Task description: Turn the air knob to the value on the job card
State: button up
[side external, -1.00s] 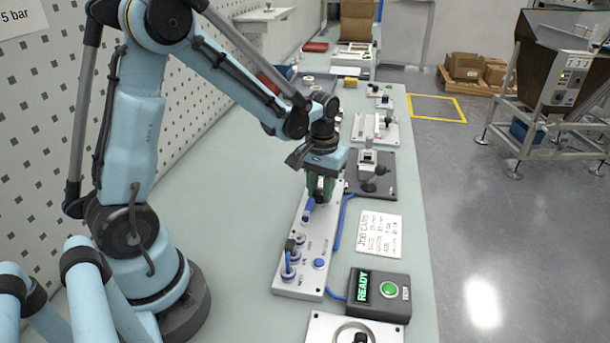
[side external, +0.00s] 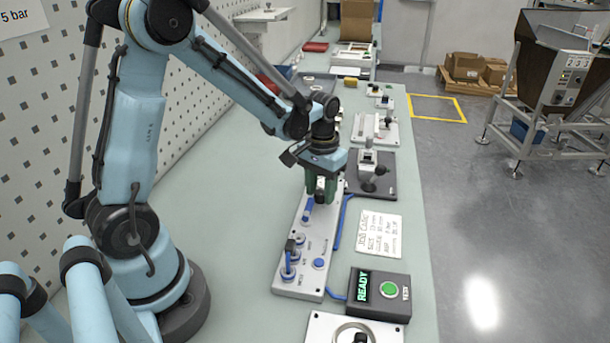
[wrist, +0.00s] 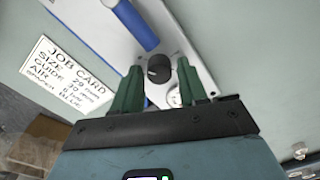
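The air knob (wrist: 159,70) is a small round black knob with a light mark, on a pale panel (side external: 283,282). In the wrist view it lies between the tips of my gripper (wrist: 158,80), with a gap on each side. The two green fingers are apart and empty. In the side view my gripper (side external: 321,190) points down over the panel's far end, the dark knob showing between the fingers. The job card (side external: 380,236) lies flat right of the panel. It also shows in the wrist view (wrist: 68,77); its air figure is too blurred to read surely.
A blue handle (wrist: 137,22) lies on the panel beside the knob. Blue tubing (side external: 340,222) runs along the panel's right. A black box (side external: 380,308) with a green button and a READY display stands nearer. A dark fixture (side external: 370,182) stands close behind the gripper's right.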

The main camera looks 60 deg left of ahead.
aim_at(320, 192)
jog(key=shift+o, duration=0.9)
jog(key=shift+r, duration=0.15)
notch_tip(320, 192, up, 12)
jog(key=s+d+m+t, duration=0.3)
jog(key=s+d+t, duration=0.4)
jog(key=s, duration=0.1)
jog(key=shift+s+f+m, duration=0.2)
jog(key=shift+f+m, duration=0.1)
jog(key=shift+f, duration=0.15)
jog(key=shift+d, duration=0.1)
dwell(0.8)
